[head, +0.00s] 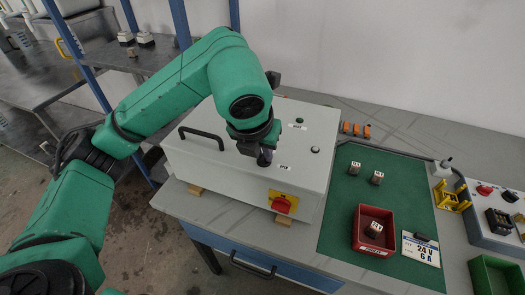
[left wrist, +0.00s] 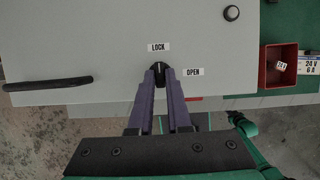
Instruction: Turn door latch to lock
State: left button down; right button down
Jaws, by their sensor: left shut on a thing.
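A grey-white cabinet (head: 225,165) lies on the bench with its door facing up. In the left wrist view the black door latch (left wrist: 158,68) sits on this door, just below the LOCK label (left wrist: 158,47) and left of the OPEN label (left wrist: 193,72). My left gripper (left wrist: 162,76) is shut on the latch, one purple finger on each side. The latch looks roughly upright in that view, but its pointer is too small to read. In the head view my left gripper (head: 264,159) covers the latch. My right gripper is out of view.
A black handle (head: 201,136) stands up from the door's left side. A red switch on a yellow plate (head: 283,204) is on the cabinet's front. A red bin (head: 374,232) stands on the green mat (head: 338,215) to the right.

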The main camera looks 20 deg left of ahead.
pick_arm(q)
jog(key=c, duration=0.9)
grip_release()
jog(key=shift+o, duration=0.2)
jog(key=p+v, duration=0.1)
jog(key=v, duration=1.3)
jog(key=shift+r, duration=0.3)
